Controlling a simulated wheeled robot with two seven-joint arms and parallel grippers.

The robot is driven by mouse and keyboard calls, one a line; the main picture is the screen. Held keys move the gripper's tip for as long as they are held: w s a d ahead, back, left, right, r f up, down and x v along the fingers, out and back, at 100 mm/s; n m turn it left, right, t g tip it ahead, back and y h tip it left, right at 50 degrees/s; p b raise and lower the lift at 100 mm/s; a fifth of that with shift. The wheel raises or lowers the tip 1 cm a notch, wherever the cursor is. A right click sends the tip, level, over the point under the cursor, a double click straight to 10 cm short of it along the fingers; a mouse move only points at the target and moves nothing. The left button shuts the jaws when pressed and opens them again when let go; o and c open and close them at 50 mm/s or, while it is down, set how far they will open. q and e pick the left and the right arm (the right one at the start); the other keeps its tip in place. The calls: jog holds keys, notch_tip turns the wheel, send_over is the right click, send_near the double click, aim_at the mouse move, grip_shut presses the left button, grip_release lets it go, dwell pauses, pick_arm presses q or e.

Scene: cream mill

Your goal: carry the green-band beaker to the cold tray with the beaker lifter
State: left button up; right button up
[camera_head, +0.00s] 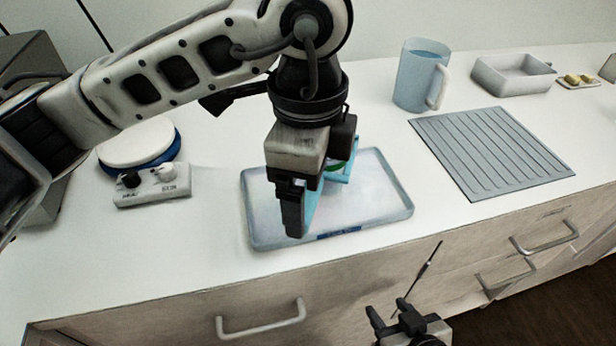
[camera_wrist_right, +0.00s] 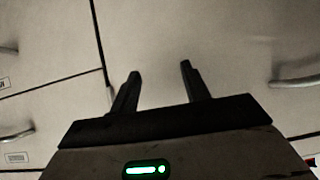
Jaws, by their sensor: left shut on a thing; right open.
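My left gripper (camera_head: 293,215) is shut on the light-blue beaker lifter (camera_head: 311,207) above the pale blue-grey cold tray (camera_head: 393,205), which lies near the counter's front edge. Part of the lifter also shows right of the gripper. A bit of green band, on the green-band beaker (camera_head: 336,166), shows between the gripper and the lifter. Most of the beaker is hidden, and I cannot tell whether it touches the tray. My right gripper (camera_head: 388,308) is open and empty in front of the drawers; its fingers also show in the right wrist view (camera_wrist_right: 160,72).
A hot plate with a white round top (camera_head: 137,143) and a control box (camera_head: 153,186) stands left. A blue jug (camera_head: 421,75), a ribbed grey mat (camera_head: 490,150) and a white basin (camera_head: 512,75) are right. Drawer handles (camera_head: 262,320) stick out in front.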

pick_arm(q)
jog(key=shift+f+b, duration=0.85)
jog(key=shift+f, duration=0.2)
jog(key=shift+f, duration=0.15)
jog(key=shift+f+b, duration=0.9)
jog(key=shift+b, duration=0.3)
dwell(0.4)
jog(key=shift+f, duration=0.1)
jog(key=shift+r, duration=0.3)
dwell(0.5)
